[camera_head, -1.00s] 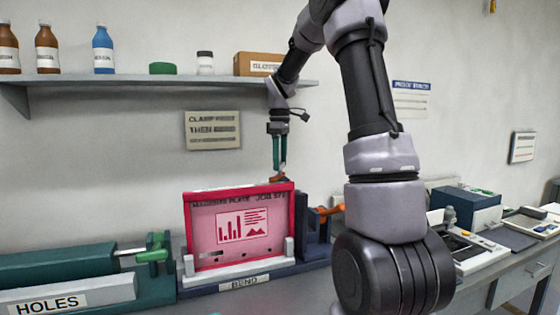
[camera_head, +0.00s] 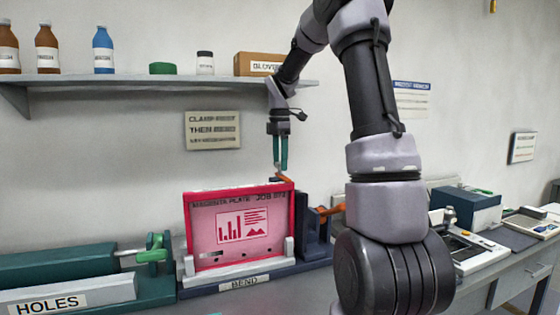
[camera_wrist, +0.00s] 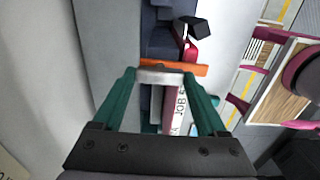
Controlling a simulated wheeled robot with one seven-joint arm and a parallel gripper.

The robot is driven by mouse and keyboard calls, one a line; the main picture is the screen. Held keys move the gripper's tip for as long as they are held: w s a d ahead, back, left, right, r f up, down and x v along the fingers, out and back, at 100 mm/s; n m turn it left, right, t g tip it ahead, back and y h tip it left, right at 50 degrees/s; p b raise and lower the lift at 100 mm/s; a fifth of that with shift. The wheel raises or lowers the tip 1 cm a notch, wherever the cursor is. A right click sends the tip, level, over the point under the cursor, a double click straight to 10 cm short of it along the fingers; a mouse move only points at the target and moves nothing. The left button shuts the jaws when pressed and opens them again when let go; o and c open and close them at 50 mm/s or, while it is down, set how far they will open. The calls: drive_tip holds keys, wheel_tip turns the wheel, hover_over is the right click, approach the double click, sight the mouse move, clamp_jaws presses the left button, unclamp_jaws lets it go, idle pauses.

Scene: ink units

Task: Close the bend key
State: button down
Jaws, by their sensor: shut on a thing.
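My gripper (camera_head: 281,170) points down at the top right corner of the bend unit (camera_head: 240,284), with its green fingers shut on a small orange key (camera_head: 286,180). In the wrist view the orange key (camera_wrist: 184,68) lies crosswise at the fingertips, with a grey piece between them. A magenta plate (camera_head: 203,242) stands upright in the bend unit, in front of the fingers. It shows edge-on in the wrist view. A second orange handle (camera_head: 331,210) sticks out at the unit's right side. The key's lower end is hidden behind the plate.
The green holes unit (camera_head: 70,265) with a green handle (camera_head: 155,249) stands at left. A shelf (camera_head: 150,80) with bottles and a box runs above. A blue box (camera_head: 468,211) and other equipment stand at right, partly behind my arm.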

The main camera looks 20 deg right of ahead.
idle(0.5)
unclamp_jaws()
wheel_tip(320, 180, up, 11)
idle(0.4)
